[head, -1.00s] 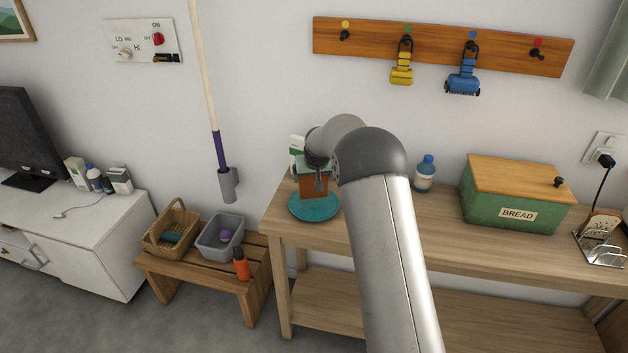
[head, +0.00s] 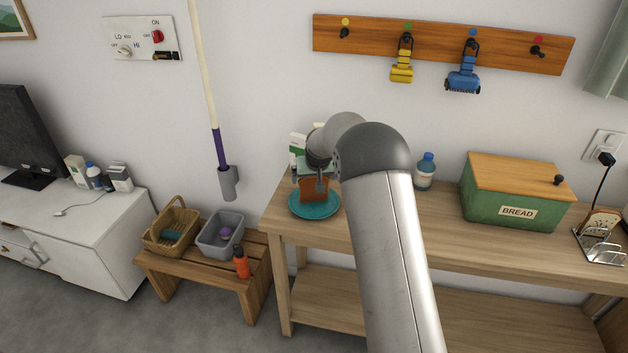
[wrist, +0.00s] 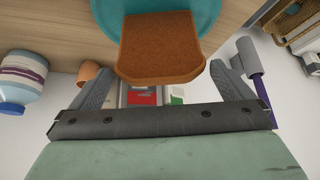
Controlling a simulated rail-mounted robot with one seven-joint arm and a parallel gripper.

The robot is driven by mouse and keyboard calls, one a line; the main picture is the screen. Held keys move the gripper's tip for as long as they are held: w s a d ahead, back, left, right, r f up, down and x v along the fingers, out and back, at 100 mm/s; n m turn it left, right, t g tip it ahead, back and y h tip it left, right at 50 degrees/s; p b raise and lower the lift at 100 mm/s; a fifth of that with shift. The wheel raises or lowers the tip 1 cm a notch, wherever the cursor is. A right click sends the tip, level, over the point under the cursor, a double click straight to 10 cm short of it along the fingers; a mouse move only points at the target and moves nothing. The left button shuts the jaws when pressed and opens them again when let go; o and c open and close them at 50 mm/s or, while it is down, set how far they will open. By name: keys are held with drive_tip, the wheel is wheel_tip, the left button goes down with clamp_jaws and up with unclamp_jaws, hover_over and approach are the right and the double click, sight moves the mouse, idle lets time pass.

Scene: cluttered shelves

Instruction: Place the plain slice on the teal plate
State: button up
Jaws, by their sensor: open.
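A brown bread slice (head: 313,190) is at the teal plate (head: 304,211), on the left end of the wooden table. In the wrist view the slice (wrist: 160,50) shows a plain brown face, with the plate (wrist: 102,12) behind it. It looks upright or leaning, its lower edge at the plate; whether it rests fully there is hard to tell. My gripper (wrist: 158,72) is open, one finger on each side of the slice's near end, with gaps between. In the head view my gripper (head: 318,180) is directly above the plate, partly hidden by my arm.
A toast rack (head: 598,246) holding another slice (head: 601,222) stands at the far right. A green bread box (head: 513,200) and a blue-capped bottle (head: 425,172) stand on the table. Cartons (head: 297,147) are behind my gripper. A low bench (head: 205,265) with baskets is left.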

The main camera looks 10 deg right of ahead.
drive_tip(key=b+v, duration=0.1)
drive_tip(key=v, duration=0.9)
drive_tip(key=s+f+g, duration=0.1)
drive_tip(key=s+g, duration=0.4)
drive_tip(key=s, duration=3.9)
drive_tip(key=shift+s+a+f+g, duration=0.25)
drive_tip(key=shift+s+f+g, duration=0.05)
drive_tip(key=shift+s+f, duration=0.1)
